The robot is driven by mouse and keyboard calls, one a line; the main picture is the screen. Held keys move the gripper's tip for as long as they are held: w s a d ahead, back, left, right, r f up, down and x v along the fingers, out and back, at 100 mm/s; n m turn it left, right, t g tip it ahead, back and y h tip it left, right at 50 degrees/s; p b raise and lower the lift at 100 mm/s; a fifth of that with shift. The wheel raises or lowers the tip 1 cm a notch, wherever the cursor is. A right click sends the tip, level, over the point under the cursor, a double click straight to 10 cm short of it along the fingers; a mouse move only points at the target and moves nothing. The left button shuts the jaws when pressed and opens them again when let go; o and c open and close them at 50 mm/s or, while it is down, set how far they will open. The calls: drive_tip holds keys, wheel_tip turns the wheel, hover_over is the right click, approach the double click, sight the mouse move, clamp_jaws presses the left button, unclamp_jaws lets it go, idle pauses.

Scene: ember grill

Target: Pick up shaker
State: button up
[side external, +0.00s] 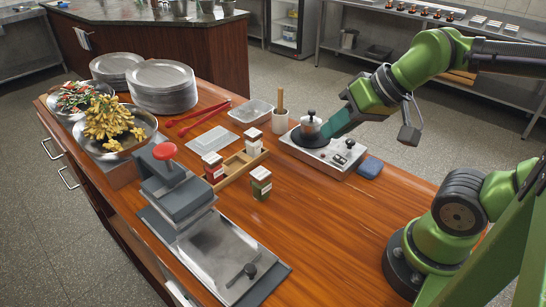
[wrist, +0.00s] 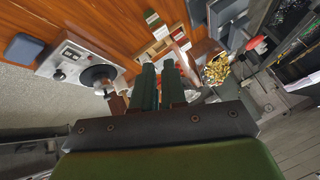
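Several small shaker-like jars with pale lids and coloured labels stand on the wooden counter (side external: 318,220). A green-labelled shaker (side external: 261,184) stands alone at the front. A red-labelled shaker (side external: 213,167) and another shaker (side external: 253,141) stand at a wooden rack (side external: 238,168). The wrist view shows the green-labelled shaker (wrist: 152,18) beyond the fingertips.
A grey press (side external: 180,190) and tray (side external: 215,257) occupy the front left. Plates (side external: 162,88) stand at the back.

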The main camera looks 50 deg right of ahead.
drive_tip(key=o, duration=1.1)
drive_tip(key=n+g+h, duration=0.2)
drive_tip(key=n+g, duration=0.1)
drive_tip(key=g, duration=0.4)
hover_over(260, 173)
wheel_tip(260, 173, down, 6)
drive_tip(key=r, duration=0.1)
drive_tip(key=f, duration=1.1)
drive_tip(key=shift+s+a+f, duration=0.1)
drive_tip(key=shift+s+a, duration=0.05)
drive_tip(key=shift+a, duration=0.05)
drive_tip(key=shift+d+f, duration=0.15)
drive_tip(key=shift+f, duration=1.3)
drive_tip(key=shift+d+f, duration=0.1)
drive_tip(key=shift+f, duration=1.35)
